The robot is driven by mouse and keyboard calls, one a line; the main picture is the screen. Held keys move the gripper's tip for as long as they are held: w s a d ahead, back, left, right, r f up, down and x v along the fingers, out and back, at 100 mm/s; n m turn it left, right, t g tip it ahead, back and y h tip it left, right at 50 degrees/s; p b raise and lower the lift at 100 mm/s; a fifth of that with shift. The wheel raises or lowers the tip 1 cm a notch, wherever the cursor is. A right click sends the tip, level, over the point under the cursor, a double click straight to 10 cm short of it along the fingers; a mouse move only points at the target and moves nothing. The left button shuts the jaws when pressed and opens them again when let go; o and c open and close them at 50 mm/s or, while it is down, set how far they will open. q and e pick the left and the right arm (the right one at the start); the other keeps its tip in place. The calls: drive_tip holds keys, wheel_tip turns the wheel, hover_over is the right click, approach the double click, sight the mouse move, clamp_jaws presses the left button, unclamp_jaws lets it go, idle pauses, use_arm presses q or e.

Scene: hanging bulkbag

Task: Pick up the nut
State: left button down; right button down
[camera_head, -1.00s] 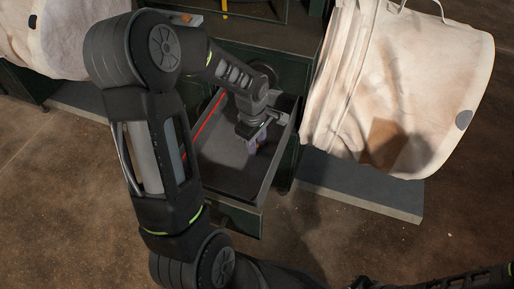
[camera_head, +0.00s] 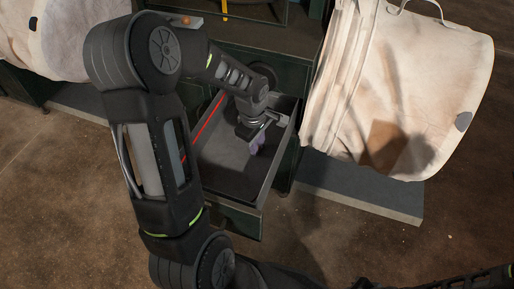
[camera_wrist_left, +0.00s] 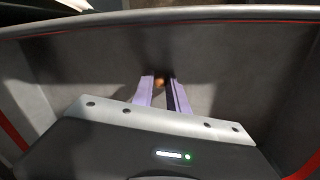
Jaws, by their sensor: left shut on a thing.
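The nut (camera_wrist_left: 160,82) is a small orange-brown piece. In the left wrist view it sits between the tips of my left gripper (camera_wrist_left: 163,80), whose pale purple fingers are shut on it. In the head view my left gripper (camera_head: 257,146) reaches down inside the open drawer (camera_head: 225,168). The nut is not visible there, hidden by the fingers or too small. I cannot tell whether the nut still touches the drawer floor. My right gripper is in neither view.
The drawer walls surround my left gripper, and the front wall (camera_wrist_left: 200,14) shows in the wrist view. A large pale bulk bag (camera_head: 440,70) hangs to the right of the drawer. Another pale bag (camera_head: 65,40) is at upper left. A small orange object (camera_head: 186,20) lies on the cabinet top.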

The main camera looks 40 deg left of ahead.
use_arm(q)
drive_tip(key=shift+r, duration=0.1)
idle(0.6)
wheel_tip(320, 180, up, 18)
drive_tip(key=p, duration=0.4)
drive_tip(key=shift+p, duration=0.4)
